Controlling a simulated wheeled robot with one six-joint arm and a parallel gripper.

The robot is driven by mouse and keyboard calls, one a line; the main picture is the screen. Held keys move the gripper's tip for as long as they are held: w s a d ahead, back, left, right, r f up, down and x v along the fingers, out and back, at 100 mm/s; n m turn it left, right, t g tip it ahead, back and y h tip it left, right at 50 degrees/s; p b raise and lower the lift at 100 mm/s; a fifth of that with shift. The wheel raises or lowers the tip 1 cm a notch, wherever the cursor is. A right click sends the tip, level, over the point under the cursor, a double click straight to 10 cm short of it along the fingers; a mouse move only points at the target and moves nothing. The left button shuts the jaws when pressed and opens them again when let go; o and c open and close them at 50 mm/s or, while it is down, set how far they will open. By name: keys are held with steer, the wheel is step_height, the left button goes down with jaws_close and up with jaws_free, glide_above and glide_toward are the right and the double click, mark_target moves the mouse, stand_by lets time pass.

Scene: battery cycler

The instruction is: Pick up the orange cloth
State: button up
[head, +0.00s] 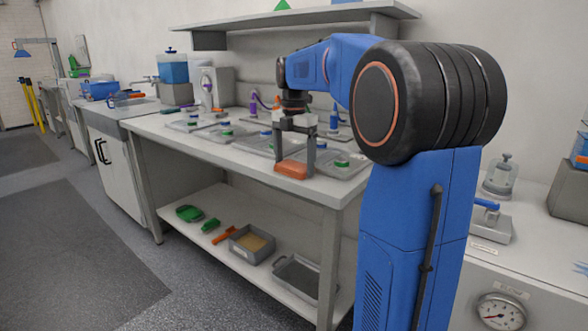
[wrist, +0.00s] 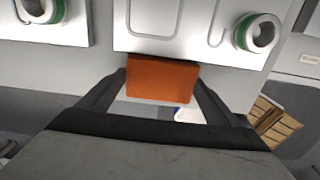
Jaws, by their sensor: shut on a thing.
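The orange cloth (head: 291,169) is a small, flat, folded block near the front edge of the bench in the head view. In the wrist view the orange cloth (wrist: 160,79) lies between the two fingers. My gripper (head: 294,165) reaches down from above and is shut on it, one finger on either side. In the wrist view my gripper (wrist: 160,85) has its fingertips at the cloth's left and right edges. I cannot tell whether the cloth is touching the bench top.
Grey trays with green-ringed fittings (wrist: 254,33) lie just behind the cloth. The bench (head: 165,128) has a lower shelf holding a grey bin (head: 251,244), an empty tray (head: 297,277) and green items (head: 190,213). A wall shelf (head: 300,20) hangs above. The floor at left is clear.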

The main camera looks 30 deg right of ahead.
mark_target(294, 165)
step_height(294, 165, up, 10)
stand_by(0.6)
steer(key=shift+o, duration=0.5)
